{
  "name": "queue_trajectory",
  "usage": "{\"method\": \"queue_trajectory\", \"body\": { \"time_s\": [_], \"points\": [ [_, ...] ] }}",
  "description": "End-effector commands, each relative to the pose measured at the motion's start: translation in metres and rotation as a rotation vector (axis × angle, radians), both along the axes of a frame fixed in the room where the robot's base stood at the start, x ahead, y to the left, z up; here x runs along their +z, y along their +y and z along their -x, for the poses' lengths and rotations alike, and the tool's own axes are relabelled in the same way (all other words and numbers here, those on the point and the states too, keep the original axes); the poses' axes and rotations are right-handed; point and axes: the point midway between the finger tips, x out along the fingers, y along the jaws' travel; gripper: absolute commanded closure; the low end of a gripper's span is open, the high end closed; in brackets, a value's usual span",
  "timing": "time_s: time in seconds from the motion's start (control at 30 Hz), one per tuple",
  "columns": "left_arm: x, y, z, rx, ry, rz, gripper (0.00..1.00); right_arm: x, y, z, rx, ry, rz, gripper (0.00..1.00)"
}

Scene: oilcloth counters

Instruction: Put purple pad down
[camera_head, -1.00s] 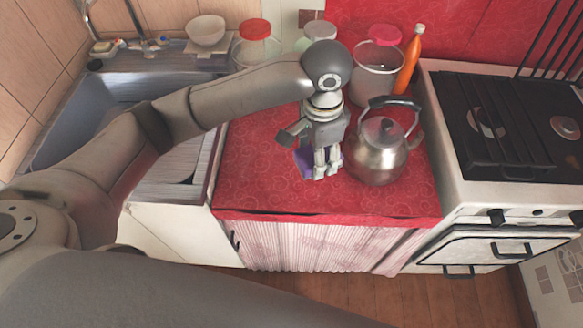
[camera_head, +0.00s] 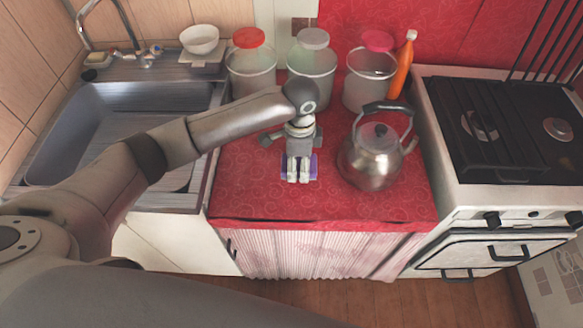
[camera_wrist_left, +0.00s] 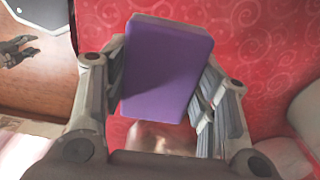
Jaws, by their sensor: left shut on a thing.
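The purple pad (camera_wrist_left: 165,75) is a small block with a greyish side, held between the two fingers of my left gripper in the left wrist view. In the head view my left gripper (camera_head: 298,178) points down over the red counter (camera_head: 250,195), and the purple pad (camera_head: 313,167) shows around its fingertips. The gripper is shut on the pad. I cannot tell whether the pad touches the counter.
A steel kettle (camera_head: 372,162) stands close to the right of my left gripper. Several jars, including a red-lidded one (camera_head: 251,70), and an orange bottle (camera_head: 402,68) line the back. A sink (camera_head: 75,125) lies left, a stove (camera_head: 500,130) right. The counter's front is clear.

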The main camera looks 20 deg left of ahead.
Motion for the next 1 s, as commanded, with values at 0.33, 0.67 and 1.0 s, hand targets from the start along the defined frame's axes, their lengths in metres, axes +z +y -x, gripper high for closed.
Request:
{"method": "queue_trajectory", "body": {
  "time_s": [0.33,0.67,1.0],
  "points": [
    [-0.031,0.023,-0.009,0.001,0.001,-0.003,0.68,0.004,-0.006,0.0,0.001,0.0,0.007,0.59],
    [-0.057,0.021,-0.009,-0.001,-0.003,-0.001,0.68,0.004,-0.011,0.0,0.0,0.0,0.012,0.59],
    [-0.06,0.021,-0.009,-0.001,-0.003,-0.001,0.38,0.004,-0.011,0.0,-0.001,0.0,0.012,0.59]
  ]
}}
